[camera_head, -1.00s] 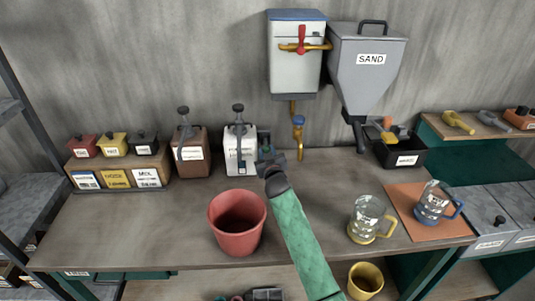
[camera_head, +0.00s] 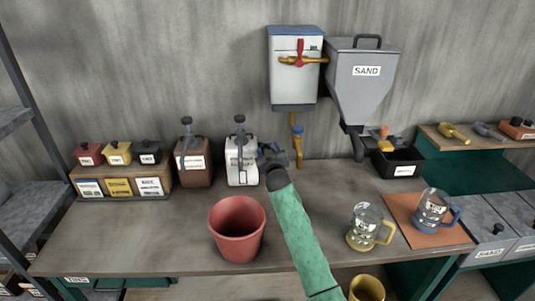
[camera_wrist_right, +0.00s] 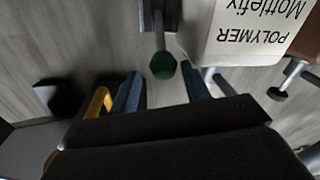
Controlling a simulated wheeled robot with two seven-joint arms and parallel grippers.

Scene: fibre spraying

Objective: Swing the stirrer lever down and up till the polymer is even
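The white polymer canister (camera_head: 241,168) stands on the table at the back, left of centre. In the wrist view its label (camera_wrist_right: 262,28) appears upside down. The stirrer lever (camera_wrist_right: 159,32) juts from a dark mount beside the canister and ends in a green knob (camera_wrist_right: 163,66). My right gripper (camera_head: 267,154) is at the canister's right side, close to it. In the wrist view its two blue fingers (camera_wrist_right: 163,84) are apart, with the knob in line with the gap between them. I cannot tell whether they touch it. The polymer inside is hidden. My left gripper is out of view.
A red bucket (camera_head: 237,230) stands in front of the canister, left of my right forearm. A brown canister (camera_head: 194,164) is to its left. A blue-and-yellow valve pipe (camera_head: 297,147) hangs to the right. Glass mugs (camera_head: 365,222) stand further right.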

